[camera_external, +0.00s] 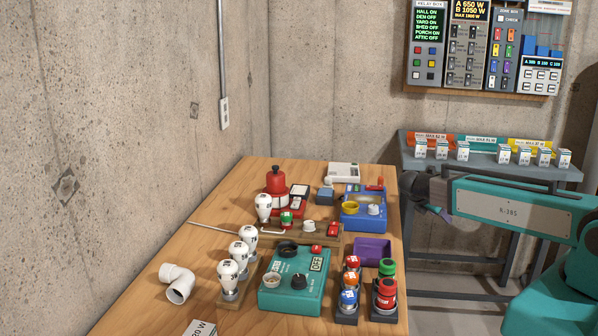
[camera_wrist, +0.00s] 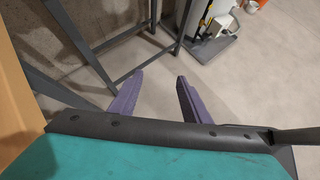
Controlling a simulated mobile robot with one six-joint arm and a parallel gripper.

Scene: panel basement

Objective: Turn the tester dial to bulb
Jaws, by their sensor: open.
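A teal box (camera_external: 276,299), which looks like the tester, sits on the wooden table near its front. It has a dark round dial (camera_external: 299,281), a pale socket, a black ring at the back and a small panel reading OFF (camera_external: 317,264). The dial's markings are too small to read. My gripper (camera_wrist: 156,98) is open and empty in the wrist view, its purple fingers apart above the floor. In the external view it hangs right of the table, well away from the teal box, and a purple finger shows. The wrist view does not show the tester.
White bulbs (camera_external: 228,270) stand left of the teal box. Red, green and blue capped cylinders (camera_external: 386,292) stand to its right. A blue box (camera_external: 363,217) with a yellow ring and a purple tray (camera_external: 373,250) are farther back. A grey rack (camera_external: 480,172) stands behind my arm.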

